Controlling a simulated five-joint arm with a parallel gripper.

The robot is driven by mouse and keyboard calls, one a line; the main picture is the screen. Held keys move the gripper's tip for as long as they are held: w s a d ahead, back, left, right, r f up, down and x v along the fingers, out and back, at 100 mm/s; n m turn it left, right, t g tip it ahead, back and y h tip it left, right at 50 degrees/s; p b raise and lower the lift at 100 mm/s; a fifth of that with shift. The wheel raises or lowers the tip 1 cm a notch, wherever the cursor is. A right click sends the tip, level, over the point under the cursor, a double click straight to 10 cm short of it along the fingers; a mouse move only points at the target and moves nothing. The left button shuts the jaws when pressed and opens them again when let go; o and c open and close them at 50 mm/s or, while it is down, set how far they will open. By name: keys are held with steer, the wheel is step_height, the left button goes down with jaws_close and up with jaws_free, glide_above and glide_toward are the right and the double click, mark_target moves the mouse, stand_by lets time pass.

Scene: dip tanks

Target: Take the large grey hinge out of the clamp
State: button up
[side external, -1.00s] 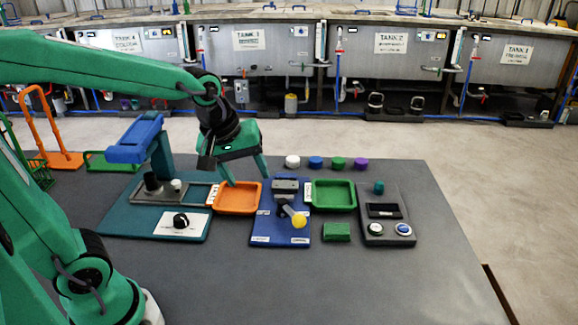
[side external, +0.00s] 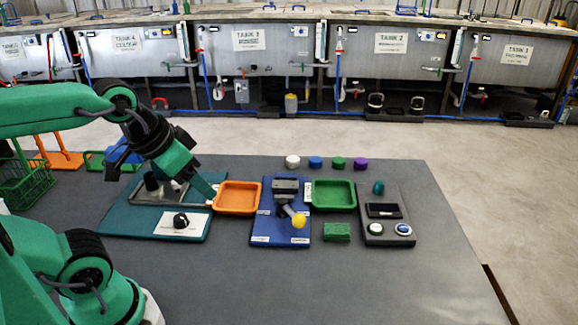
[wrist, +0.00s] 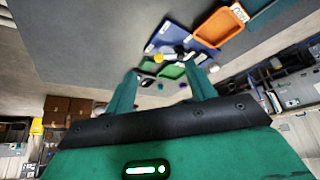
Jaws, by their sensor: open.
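The clamp stands on a blue base plate (side external: 268,232) in the middle of the table, its lever ending in a yellow knob (side external: 299,221). A dark grey piece (side external: 285,185) shows at the top of the clamp; I cannot tell whether it is the hinge or part of the clamp. The clamp's blue plate also shows in the wrist view (wrist: 174,35), small and far off. My gripper (side external: 211,191) is open and tilted down to the right, left of the orange tray and apart from the clamp. Its two fingers in the wrist view (wrist: 162,82) have nothing between them.
An orange tray (side external: 260,197) is left of the clamp and a green tray (side external: 353,196) right of it. A teal-based device (side external: 120,222) stands below my gripper. A green block (side external: 337,232) and a grey button box (side external: 388,238) lie right. The front table is clear.

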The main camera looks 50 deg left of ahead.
steer(key=shift+o, duration=0.5)
steer(key=o, duration=0.4)
